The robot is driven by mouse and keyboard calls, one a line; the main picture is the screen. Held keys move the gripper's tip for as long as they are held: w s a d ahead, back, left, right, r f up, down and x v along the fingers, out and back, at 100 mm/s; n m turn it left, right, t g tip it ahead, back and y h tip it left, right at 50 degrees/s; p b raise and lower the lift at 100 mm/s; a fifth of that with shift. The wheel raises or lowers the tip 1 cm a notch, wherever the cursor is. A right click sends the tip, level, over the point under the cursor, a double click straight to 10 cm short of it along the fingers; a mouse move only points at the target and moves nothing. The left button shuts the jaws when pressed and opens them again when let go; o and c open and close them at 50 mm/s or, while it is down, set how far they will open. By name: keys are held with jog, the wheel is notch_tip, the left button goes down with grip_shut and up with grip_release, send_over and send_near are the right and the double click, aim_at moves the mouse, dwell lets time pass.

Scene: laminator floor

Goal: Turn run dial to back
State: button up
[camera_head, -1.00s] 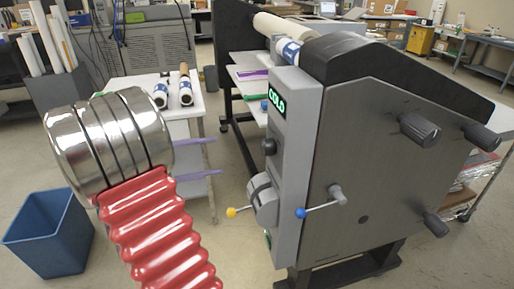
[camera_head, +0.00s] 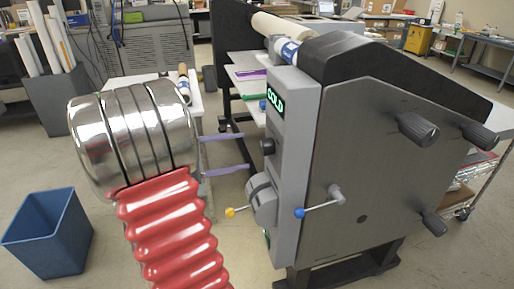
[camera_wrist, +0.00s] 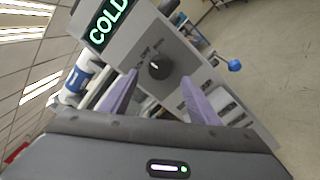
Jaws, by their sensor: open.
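The run dial is a small dark round knob (camera_head: 268,146) on the grey control panel of the laminator, below the green "COLD" display (camera_head: 276,101). My gripper (camera_head: 246,151) has two purple fingers reaching toward the panel, just left of the knob. In the wrist view my gripper (camera_wrist: 150,90) is open, with one finger on each side below the knob. The fingers look apart from the knob, with nothing between them.
A grey lever hub (camera_head: 262,199) with a yellow-ball handle (camera_head: 230,212) sits below the knob. A blue-ball handle (camera_head: 299,213) sticks out from the side panel. A blue bin (camera_head: 48,235) stands at left on open floor. A white table (camera_head: 197,104) is behind my arm.

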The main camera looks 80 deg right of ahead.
aim_at(261, 148)
jog(key=x, duration=0.6)
jog(key=shift+c, duration=0.2)
jog(key=c, duration=0.9)
jog(key=shift+d, duration=0.2)
jog(key=shift+c, duration=0.5)
jog(key=shift+a, duration=0.15)
